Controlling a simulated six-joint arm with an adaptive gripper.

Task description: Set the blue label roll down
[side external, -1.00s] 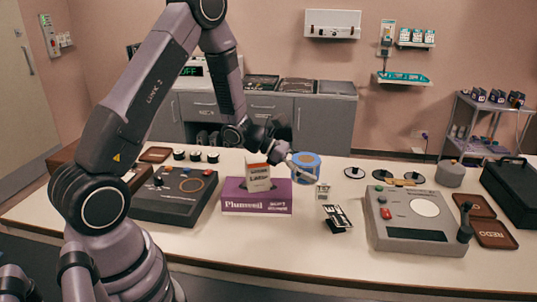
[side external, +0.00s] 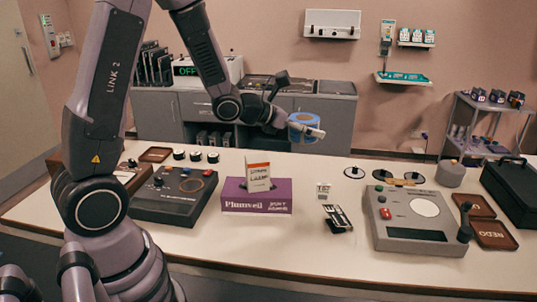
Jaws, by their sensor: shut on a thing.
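The blue label roll (side external: 303,119) has a blue rim and a pale centre. It is held up in the air above the back part of the table (side external: 300,262), clear of the tabletop. My gripper (side external: 297,127) is shut on the roll, reaching to it from the left. The fingers partly cover the roll's lower front, so that side is hidden.
A grey console (side external: 418,218) with a lever is at the right, a dark console (side external: 175,193) at the left.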

